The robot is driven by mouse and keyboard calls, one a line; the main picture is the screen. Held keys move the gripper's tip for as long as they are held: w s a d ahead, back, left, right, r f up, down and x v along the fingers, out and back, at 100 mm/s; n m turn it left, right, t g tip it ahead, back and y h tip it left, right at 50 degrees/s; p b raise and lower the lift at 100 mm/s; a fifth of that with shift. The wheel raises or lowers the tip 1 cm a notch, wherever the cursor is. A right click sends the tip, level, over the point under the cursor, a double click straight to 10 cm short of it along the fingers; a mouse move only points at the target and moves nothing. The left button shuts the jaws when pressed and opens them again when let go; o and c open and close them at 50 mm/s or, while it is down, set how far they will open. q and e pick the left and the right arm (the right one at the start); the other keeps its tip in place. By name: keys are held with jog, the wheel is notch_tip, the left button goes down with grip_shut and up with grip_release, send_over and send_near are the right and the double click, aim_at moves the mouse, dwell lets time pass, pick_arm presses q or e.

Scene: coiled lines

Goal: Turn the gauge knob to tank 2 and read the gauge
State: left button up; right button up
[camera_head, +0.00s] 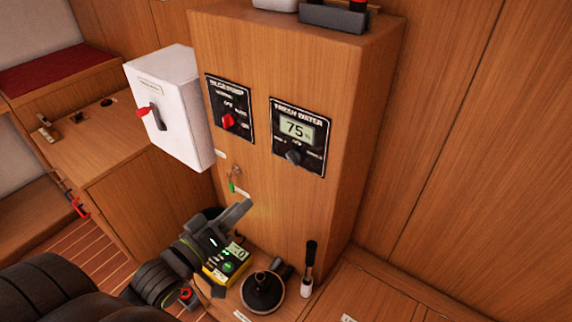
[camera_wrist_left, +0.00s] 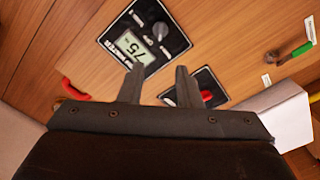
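The black fresh water panel (camera_head: 314,122) is on the front of the wooden cabinet, with a lit gauge (camera_head: 296,129) reading 75 %. Its grey gauge knob (camera_head: 293,157) sits below the display; I cannot tell exactly which mark it points to. In the left wrist view the panel, its gauge (camera_wrist_left: 130,45) and knob (camera_wrist_left: 160,30) show upside down beyond the fingers. My left gripper (camera_head: 236,215) is below and left of the panel, apart from the knob. In the wrist view its two fingers (camera_wrist_left: 160,86) are spread with nothing between them. My right gripper is not in view.
A bilge pump panel with a red knob (camera_head: 228,121) is left of the fresh water panel. A white switch box (camera_head: 183,130) juts out further left. A yellow meter (camera_head: 218,276) and a black-handled lever (camera_head: 309,265) stand low down.

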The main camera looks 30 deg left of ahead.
aim_at(290, 161)
pick_arm(q)
jog(key=w, duration=0.5)
jog(key=w+d, duration=0.1)
jog(key=w, duration=0.5)
jog(key=w+d, duration=0.1)
jog(key=w, duration=0.5)
jog(key=shift+d, duration=0.2)
grip_shut()
